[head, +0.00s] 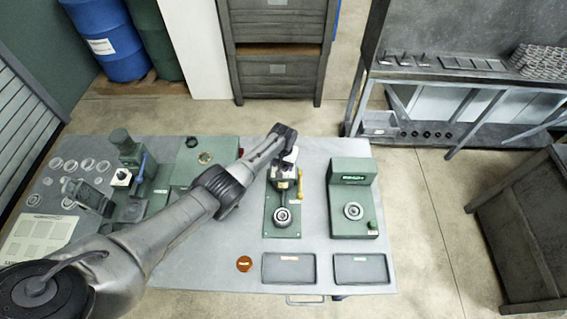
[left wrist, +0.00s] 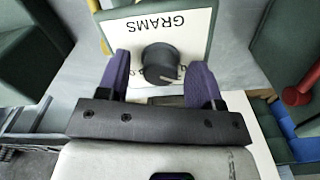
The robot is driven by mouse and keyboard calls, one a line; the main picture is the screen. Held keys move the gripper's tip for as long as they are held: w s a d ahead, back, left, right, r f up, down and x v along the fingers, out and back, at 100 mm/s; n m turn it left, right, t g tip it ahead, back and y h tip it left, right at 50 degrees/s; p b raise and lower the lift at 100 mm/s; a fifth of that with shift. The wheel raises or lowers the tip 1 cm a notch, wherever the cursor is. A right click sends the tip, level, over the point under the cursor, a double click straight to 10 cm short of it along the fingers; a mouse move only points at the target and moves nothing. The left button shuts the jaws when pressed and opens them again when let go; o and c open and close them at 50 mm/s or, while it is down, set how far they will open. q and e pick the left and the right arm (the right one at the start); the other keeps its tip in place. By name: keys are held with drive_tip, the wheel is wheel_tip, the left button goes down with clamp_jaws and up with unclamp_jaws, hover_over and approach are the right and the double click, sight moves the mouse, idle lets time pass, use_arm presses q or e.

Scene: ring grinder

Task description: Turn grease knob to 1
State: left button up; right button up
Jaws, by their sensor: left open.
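The grease knob (left wrist: 160,63) is a dark round knob with a pale pointer mark. It sits on a white plate (left wrist: 188,22) lettered "GRAMS", which appears upside down in the left wrist view. My left gripper (left wrist: 166,75) is open, with one purple finger on each side of the knob; I cannot tell whether either touches it. In the head view my left gripper (head: 290,156) is over the back of a green machine (head: 283,215) with a round ring fixture. The knob is hidden there, and most numbers around it are covered.
A green device with a lit display (head: 352,178) stands right of the machine. Two dark trays (head: 288,283) and an orange disc (head: 244,264) lie at the table's front. A yellow-handled part (head: 300,184) is close beside my gripper. More green equipment stands left.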

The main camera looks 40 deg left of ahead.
use_arm(q)
drive_tip(key=shift+r, duration=0.3)
wheel_tip(320, 180, up, 6)
drive_tip(key=p, duration=0.2)
drive_tip(key=shift+f+p, duration=0.25)
drive_tip(key=shift+p, duration=0.05)
wheel_tip(320, 180, up, 8)
drive_tip(key=shift+f, duration=0.15)
